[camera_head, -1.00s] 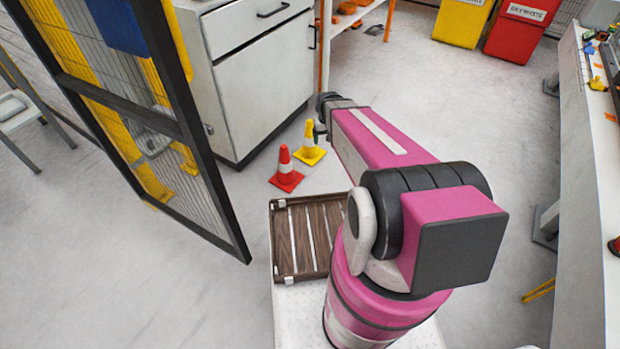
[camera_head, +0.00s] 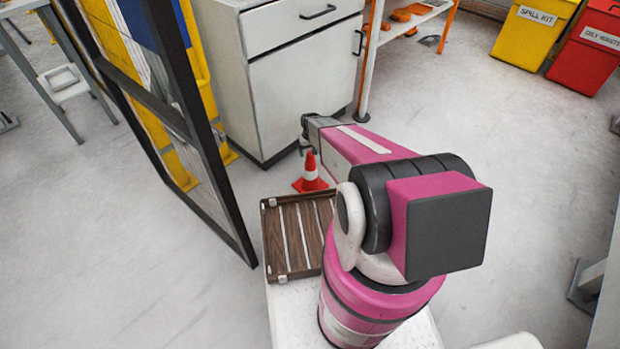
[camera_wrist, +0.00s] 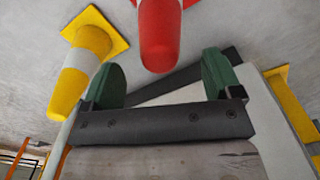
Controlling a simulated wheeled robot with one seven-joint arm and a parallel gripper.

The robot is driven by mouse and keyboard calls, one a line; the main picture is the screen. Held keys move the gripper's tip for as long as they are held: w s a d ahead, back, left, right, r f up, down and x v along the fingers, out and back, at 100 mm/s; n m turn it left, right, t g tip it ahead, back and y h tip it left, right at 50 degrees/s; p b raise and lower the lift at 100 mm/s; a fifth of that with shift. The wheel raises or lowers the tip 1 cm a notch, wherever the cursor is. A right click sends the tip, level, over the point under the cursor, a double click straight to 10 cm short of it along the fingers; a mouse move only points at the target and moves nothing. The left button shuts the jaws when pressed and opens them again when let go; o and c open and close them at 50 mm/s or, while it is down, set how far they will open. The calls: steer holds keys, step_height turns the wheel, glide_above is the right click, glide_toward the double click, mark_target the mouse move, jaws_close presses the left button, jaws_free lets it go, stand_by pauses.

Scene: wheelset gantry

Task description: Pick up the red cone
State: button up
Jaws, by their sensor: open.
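A yellow cone (camera_wrist: 83,62) is close by on the left in the wrist view; my arm hides it in the head view. A white cabinet (camera_head: 300,90) stands behind, a mesh gate (camera_head: 195,130) left. A wooden slatted tray (camera_head: 270,240) sits on my base.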

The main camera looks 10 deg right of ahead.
mark_target(310, 158)
steer(key=shift+s+f, duration=0.15)
steer(key=shift+f, duration=1.2)
steer(key=shift+s+f, duration=0.1)
steer(key=shift+f, duration=1.2)
steer(key=c, duration=1.5)
steer(key=shift+r, duration=0.15)
steer(key=shift+c, duration=0.2)
